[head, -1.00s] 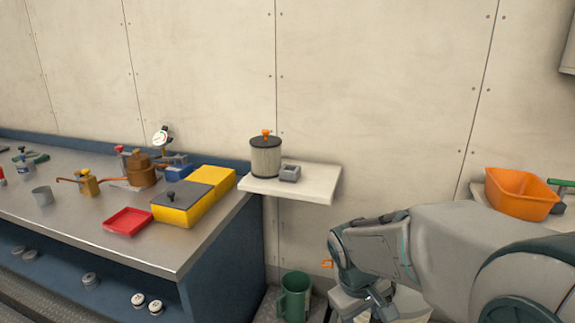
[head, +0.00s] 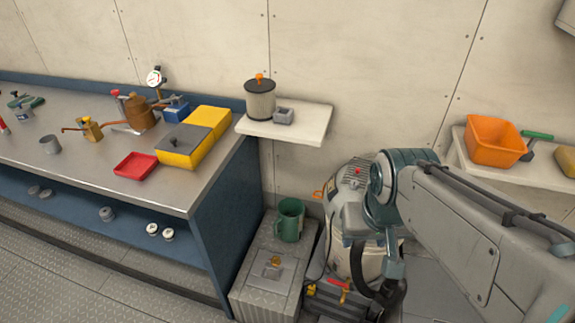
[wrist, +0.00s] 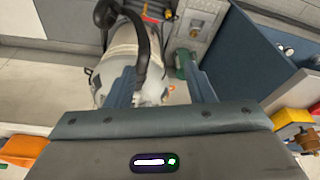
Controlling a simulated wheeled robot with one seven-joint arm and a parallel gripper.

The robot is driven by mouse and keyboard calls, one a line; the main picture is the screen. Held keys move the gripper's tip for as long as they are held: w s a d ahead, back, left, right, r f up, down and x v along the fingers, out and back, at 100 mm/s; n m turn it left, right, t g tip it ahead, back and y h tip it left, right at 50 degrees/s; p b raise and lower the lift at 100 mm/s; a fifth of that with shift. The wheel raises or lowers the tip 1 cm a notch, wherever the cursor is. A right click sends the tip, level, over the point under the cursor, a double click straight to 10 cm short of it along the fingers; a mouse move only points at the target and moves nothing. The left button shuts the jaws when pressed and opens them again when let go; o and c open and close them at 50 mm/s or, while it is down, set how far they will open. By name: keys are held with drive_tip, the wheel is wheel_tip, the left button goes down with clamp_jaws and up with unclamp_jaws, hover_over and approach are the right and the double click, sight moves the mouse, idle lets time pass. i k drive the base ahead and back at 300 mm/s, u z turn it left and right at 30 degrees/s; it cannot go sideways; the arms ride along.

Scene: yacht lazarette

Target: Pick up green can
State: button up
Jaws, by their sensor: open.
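The green can (head: 290,221) stands upright with a handle on its side. It is on a grey box below the small wall shelf, to the right of the workbench. In the wrist view the green can (wrist: 181,62) shows only in part, just beyond the right finger. My gripper (wrist: 163,88) is open, and no object is held between its fingers. In the head view my gripper (head: 392,265) points down to the right of the can, apart from it, in front of the vacuum-like machine.
The grey box (head: 266,284) has a latch in front of the can. The pale machine (head: 350,235) with a black hose stands close to the can's right. The blue bench side (head: 220,215) is at the left. The wall shelf (head: 315,122) overhangs behind.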

sight(290, 210)
drive_tip(key=k, duration=0.5)
drive_tip(key=u, duration=2.2)
drive_tip(key=i, duration=1.35)
drive_tip(key=z, duration=2.5)
drive_tip(key=i, duration=0.45)
drive_tip(key=u, duration=0.1)
